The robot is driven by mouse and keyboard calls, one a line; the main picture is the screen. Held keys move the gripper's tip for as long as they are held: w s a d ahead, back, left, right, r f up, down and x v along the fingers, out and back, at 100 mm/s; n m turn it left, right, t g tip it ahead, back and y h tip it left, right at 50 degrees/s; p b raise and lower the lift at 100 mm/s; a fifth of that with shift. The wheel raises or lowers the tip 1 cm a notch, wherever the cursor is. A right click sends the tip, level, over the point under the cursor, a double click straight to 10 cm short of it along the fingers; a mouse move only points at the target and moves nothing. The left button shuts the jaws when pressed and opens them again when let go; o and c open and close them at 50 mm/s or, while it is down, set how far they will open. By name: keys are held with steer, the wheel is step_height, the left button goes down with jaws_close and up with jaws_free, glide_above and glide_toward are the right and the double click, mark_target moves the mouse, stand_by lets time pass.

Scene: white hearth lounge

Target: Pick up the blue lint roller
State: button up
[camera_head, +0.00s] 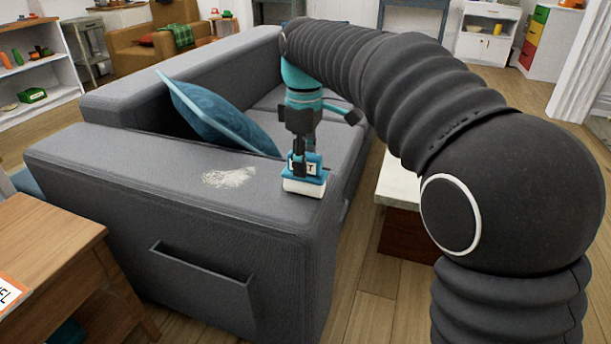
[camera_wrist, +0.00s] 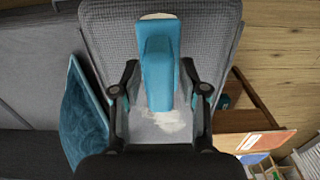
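The blue lint roller (camera_head: 303,184) is a blue and white block with dark lettering on its front. It appears to rest on the grey sofa's arm near the inner edge. In the wrist view the lint roller (camera_wrist: 157,65) shows its blue top and long handle, pointing toward my palm. My gripper (camera_head: 300,150) is directly above it, pointing down. In the wrist view my gripper (camera_wrist: 160,66) is open, with one finger on each side of the blue handle and small gaps visible. The head view hides part of the roller's top behind my fingers.
The grey sofa (camera_head: 210,232) has a pale lint patch (camera_head: 228,177) on its arm, left of the roller. A blue cushion (camera_head: 215,115) leans nearby. A wooden side table (camera_head: 45,240) stands left, and a white-topped low table (camera_head: 400,185) stands right of the sofa.

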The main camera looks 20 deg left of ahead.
jaws_close()
steer(key=shift+r, duration=0.1)
steer(key=shift+r, duration=0.45)
step_height(320, 180, up, 3)
steer(key=shift+r+p, duration=0.15)
steer(key=shift+p, duration=0.45)
steer(key=s+d+r, duration=0.6)
steer(key=s+d, duration=0.1)
steer(key=d, duration=0.2)
steer(key=shift+s+r, duration=0.25)
steer(key=shift+r, duration=0.05)
